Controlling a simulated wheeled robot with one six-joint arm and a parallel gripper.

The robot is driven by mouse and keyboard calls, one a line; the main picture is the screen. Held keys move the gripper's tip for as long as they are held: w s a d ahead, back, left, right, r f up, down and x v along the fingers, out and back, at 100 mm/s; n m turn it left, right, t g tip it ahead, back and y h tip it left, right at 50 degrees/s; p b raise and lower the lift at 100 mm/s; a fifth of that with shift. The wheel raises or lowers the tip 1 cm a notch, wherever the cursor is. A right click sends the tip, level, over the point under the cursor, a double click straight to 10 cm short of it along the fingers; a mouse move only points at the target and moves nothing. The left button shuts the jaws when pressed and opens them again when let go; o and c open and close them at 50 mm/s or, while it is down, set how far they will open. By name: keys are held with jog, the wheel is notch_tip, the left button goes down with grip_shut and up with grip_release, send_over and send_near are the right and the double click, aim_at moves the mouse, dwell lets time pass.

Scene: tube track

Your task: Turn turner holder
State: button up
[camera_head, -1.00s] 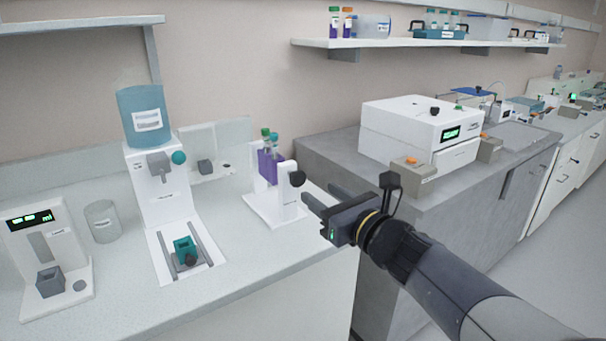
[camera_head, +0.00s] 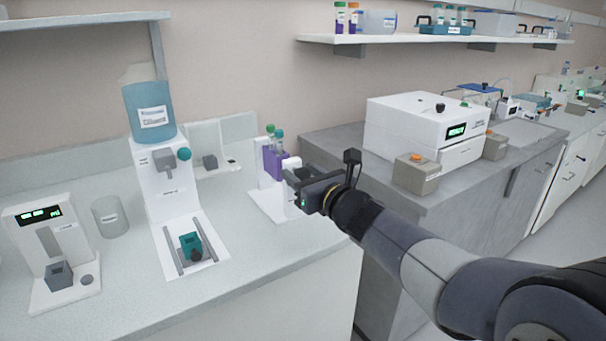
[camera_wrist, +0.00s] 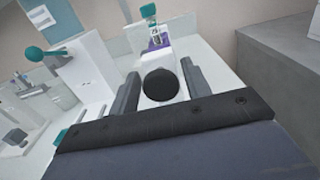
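The turner holder (camera_head: 272,157) is a purple tube rack with green- and teal-capped tubes, on a white stand (camera_head: 263,202) on the left counter. In the wrist view the stand's round black knob (camera_wrist: 161,85) faces me, with a little purple (camera_wrist: 158,42) and a teal-capped tube behind it. My gripper (camera_head: 290,176) is at the stand's front right and hides the knob in the head view. In the wrist view its two fingers (camera_wrist: 160,90) are apart, one on each side of the knob, with gaps showing. The holder looks upright.
A white dispenser (camera_head: 165,190) with a blue container and a teal cup (camera_head: 190,243) stands left of the holder. A beaker (camera_head: 110,217) and a scale-like device (camera_head: 50,250) are farther left. A white machine (camera_head: 415,128) stands on the grey counter at right.

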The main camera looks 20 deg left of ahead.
jog(key=c, duration=0.7)
